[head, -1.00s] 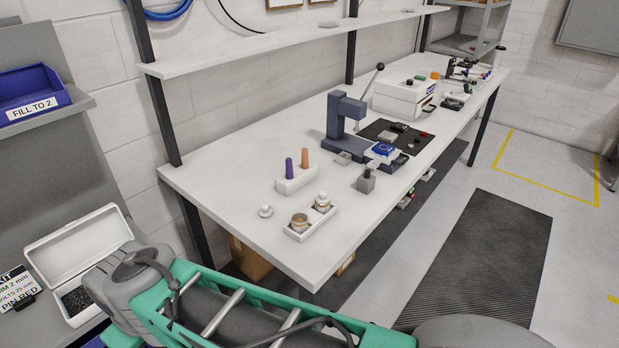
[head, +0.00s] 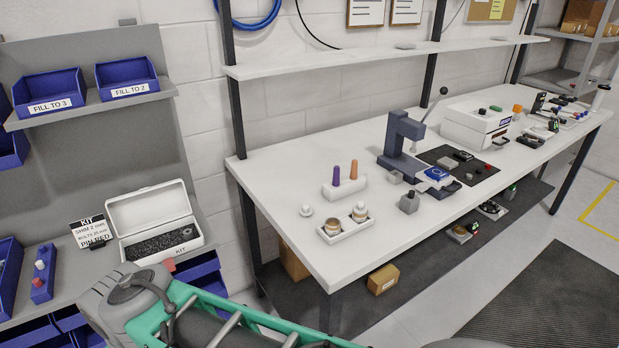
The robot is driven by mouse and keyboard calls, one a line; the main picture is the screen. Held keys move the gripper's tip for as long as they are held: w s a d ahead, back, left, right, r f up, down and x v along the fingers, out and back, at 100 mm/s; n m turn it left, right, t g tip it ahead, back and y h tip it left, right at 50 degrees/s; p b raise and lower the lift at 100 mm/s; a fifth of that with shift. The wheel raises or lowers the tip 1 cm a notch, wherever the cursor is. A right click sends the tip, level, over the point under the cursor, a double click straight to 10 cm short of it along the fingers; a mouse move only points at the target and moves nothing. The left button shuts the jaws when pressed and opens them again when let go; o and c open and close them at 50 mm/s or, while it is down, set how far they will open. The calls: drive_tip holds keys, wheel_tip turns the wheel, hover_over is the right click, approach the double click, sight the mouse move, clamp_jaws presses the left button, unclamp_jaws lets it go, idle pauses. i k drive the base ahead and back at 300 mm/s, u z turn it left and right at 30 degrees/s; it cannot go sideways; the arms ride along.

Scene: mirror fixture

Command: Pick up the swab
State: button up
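I cannot clearly make out a swab. A white holder (head: 345,189) on the workbench carries an upright purple-topped stick (head: 337,175) and an upright orange-topped stick (head: 354,169); I cannot tell whether either is a swab. In front of it a white tray (head: 345,231) holds two small round jars, the left one open (head: 332,225) and the right one with a white top (head: 360,211). A loose white knobbed lid (head: 306,210) lies beside the tray. My arm crosses the bottom of the head view, short of the bench; my gripper does not show.
The long white workbench (head: 300,251) has a blue-grey press (head: 400,145), a dark mat (head: 480,165) and a white box (head: 477,128) further right. At left stand a grey rack with blue bins (head: 48,90) and an open white kit case (head: 150,210).

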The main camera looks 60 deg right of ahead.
sight(335, 178)
drive_tip(key=u, duration=0.35)
drive_tip(key=i, duration=0.9)
drive_tip(key=z, duration=3.15)
drive_tip(key=i, duration=0.45)
drive_tip(key=z, duration=0.2)
drive_tip(key=k, duration=0.5)
drive_tip(key=z, duration=1.05)
drive_tip(key=i, duration=0.35)
drive_tip(key=u, duration=1.1)
